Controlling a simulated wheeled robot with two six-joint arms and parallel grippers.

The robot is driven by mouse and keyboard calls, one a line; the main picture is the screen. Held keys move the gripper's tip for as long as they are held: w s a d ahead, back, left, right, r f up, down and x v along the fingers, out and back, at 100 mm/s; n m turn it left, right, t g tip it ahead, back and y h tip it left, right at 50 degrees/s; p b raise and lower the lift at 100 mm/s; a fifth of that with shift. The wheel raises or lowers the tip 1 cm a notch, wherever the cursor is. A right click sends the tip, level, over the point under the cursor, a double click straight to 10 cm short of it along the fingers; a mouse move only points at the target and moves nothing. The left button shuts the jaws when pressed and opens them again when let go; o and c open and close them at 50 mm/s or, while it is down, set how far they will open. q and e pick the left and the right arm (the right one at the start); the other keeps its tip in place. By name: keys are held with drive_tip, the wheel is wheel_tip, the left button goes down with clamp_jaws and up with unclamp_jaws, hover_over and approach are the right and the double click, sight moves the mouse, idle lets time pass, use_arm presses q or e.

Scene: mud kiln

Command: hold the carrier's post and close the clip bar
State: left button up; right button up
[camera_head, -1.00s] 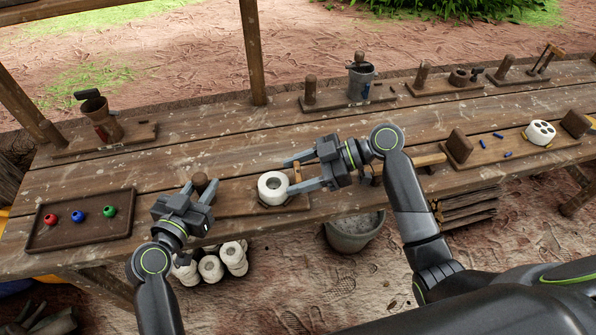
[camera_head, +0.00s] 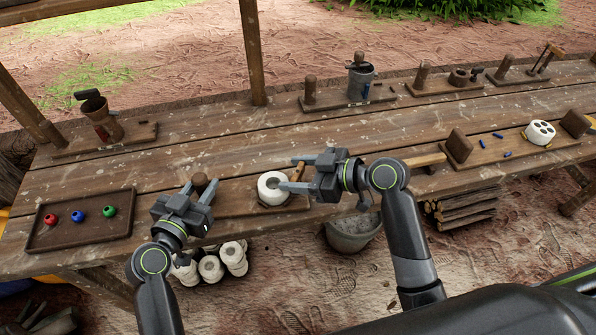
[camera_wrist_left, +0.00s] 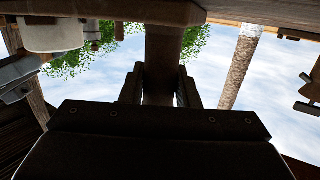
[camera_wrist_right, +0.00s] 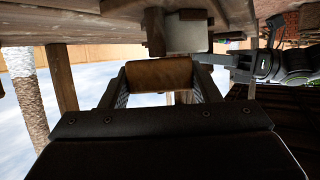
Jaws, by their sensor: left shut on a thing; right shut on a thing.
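The carrier is a wooden board (camera_head: 232,208) near the table's front edge. Its brown post (camera_head: 200,180) stands at its left end. A white cylinder (camera_head: 267,194) with a central hole sits near its right end. My left gripper (camera_head: 198,190) is shut on the post, which stands between its fingers in the left wrist view (camera_wrist_left: 163,60). My right gripper (camera_head: 290,174) is shut on the wooden clip bar (camera_head: 298,173), right beside the white cylinder. The bar's broad end fills the fingers in the right wrist view (camera_wrist_right: 158,74), with the cylinder (camera_wrist_right: 188,38) beyond. How the bar meets the cylinder is unclear.
A tray (camera_head: 43,240) with red, blue and green pieces lies at the left. A carrier with a white, holed cylinder (camera_head: 540,132) stands at the right. More fixtures line the back edge. A bucket (camera_head: 354,232) and pale cylinders (camera_head: 211,269) are below the front edge.

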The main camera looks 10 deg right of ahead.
drive_tip(key=shift+a+m+t+h, duration=0.1)
drive_tip(key=shift+m+t+h, duration=1.1)
drive_tip(key=shift+m+t, duration=0.45)
drive_tip(key=shift+m+h, duration=0.25)
drive_tip(key=shift+h, duration=0.05)
drive_tip(key=o, duration=1)
drive_tip(key=v, duration=1.2)
drive_tip(key=shift+f, duration=0.15)
